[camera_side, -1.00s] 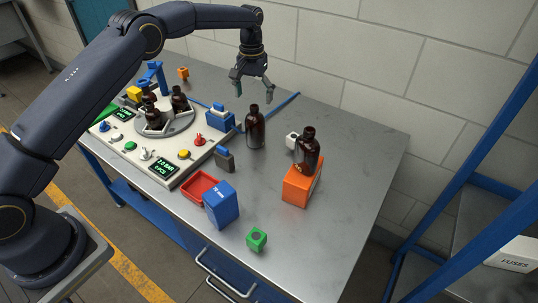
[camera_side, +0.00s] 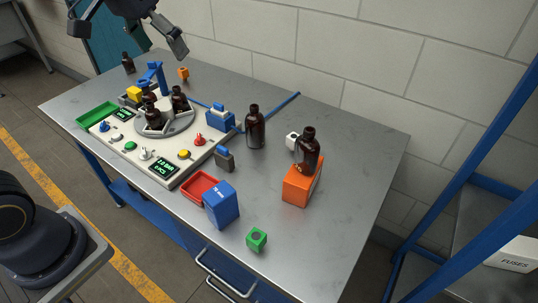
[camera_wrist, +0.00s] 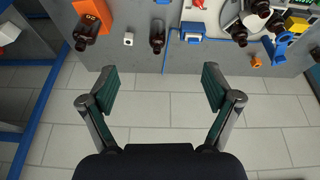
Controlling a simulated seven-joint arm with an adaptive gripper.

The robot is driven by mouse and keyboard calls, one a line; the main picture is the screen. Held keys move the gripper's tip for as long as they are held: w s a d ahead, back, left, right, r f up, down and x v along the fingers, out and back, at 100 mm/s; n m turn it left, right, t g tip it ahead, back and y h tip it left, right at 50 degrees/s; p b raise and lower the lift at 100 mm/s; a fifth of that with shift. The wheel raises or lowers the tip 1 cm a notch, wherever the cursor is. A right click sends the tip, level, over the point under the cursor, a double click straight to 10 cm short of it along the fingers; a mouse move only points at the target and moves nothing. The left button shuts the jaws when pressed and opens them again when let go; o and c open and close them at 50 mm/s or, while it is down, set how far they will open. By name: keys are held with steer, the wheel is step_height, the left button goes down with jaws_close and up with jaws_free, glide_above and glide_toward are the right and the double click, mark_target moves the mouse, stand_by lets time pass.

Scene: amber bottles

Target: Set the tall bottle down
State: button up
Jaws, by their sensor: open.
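One amber bottle (camera_side: 255,130) stands upright on the bare table, right of the machine. Another (camera_side: 307,152) of similar size stands upright on the orange block (camera_side: 297,190); I cannot tell which is the taller. Both also show at the top of the wrist view, the bottle on the table (camera_wrist: 157,38) and the one at the orange block (camera_wrist: 84,32). My gripper (camera_wrist: 160,90) is open and empty, its green-padded fingers wide apart. It is raised away from both bottles, at the side view's upper left edge.
Several bottles sit in the round holder (camera_side: 182,126) on the machine, and one (camera_side: 128,63) stands at the table's far left. A red tray (camera_side: 201,187), blue box (camera_side: 222,205), green cube (camera_side: 257,239) and white block (camera_side: 291,141) are nearby.

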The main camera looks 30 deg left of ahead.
steer(key=s+f+t, duration=0.1)
steer(key=s+f, duration=0.2)
steer(key=s, duration=0.4)
steer(key=s+f, duration=0.2)
steer(key=s, duration=0.4)
steer(key=shift+s+f+m+t, duration=0.35)
steer(key=shift+f+m+t, duration=0.05)
